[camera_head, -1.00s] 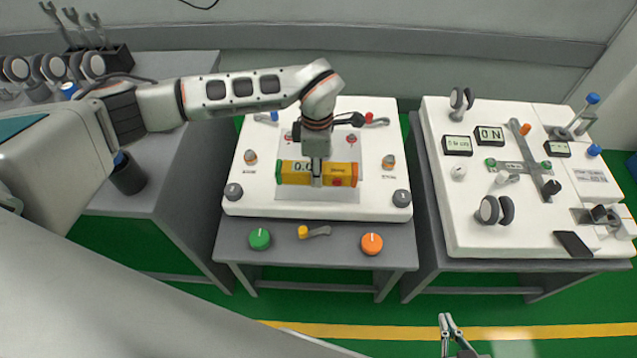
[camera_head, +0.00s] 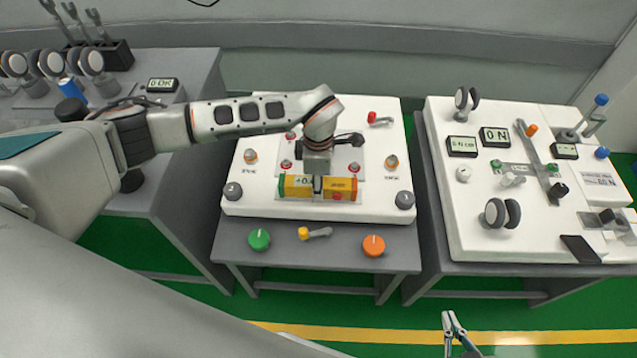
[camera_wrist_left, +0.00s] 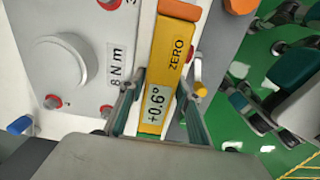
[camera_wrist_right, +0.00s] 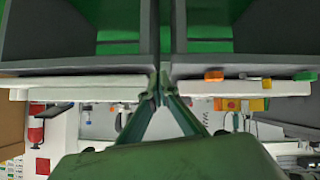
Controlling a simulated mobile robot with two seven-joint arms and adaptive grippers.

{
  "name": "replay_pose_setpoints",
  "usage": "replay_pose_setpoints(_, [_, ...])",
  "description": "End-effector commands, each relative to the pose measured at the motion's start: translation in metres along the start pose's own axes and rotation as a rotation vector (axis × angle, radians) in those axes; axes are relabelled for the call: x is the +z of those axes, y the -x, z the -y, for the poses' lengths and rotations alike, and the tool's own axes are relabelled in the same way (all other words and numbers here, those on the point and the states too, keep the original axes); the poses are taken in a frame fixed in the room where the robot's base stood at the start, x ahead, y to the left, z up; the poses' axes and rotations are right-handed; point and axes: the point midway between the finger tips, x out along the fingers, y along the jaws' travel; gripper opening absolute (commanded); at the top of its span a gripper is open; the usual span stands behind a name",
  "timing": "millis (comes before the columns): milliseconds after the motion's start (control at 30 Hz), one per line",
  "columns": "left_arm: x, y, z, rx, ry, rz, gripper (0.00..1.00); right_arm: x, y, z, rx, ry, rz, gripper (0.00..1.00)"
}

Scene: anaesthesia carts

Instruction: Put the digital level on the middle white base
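The digital level (camera_head: 345,188) is a yellow bar with orange and green ends and a small display. My left gripper (camera_head: 318,188) is shut on its middle from above. In the left wrist view the level (camera_wrist_left: 170,55) lies between the two fingers (camera_wrist_left: 158,100) and reads +0.6°. The level is over the front half of the middle white base (camera_head: 260,205), roughly parallel to its front edge. I cannot tell whether it touches the base. My right gripper (camera_head: 450,322) is shut and empty, low in front of the tables; its fingertips meet in the right wrist view (camera_wrist_right: 163,90).
The base carries knobs, red-based pegs and a red-ended lever (camera_head: 378,119). Another white panel (camera_head: 450,220) with displays stands right. A grey table (camera_head: 160,190) stands left.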

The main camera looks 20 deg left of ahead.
Motion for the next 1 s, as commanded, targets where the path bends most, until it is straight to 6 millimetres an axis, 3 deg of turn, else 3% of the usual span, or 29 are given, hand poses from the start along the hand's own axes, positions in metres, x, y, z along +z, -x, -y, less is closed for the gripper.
replay_pose_setpoints(467, [0.0, 0.008, -0.001, 0.002, 0.0, 0.001, 0.45, 0.007, 0.002, 0.004, -0.002, -0.01, 0.014, 0.0])
replay_pose_setpoints(700, [0.0, 0.053, -0.003, 0.011, 0.001, 0.002, 0.45, -0.003, 0.004, -0.001, 0.007, -0.008, 0.006, 0.0])
replay_pose_setpoints(1000, [0.0, 0.107, -0.001, 0.006, -0.001, 0.002, 0.45, 0.009, 0.01, 0.0, 0.005, -0.012, 0.034, 0.0])
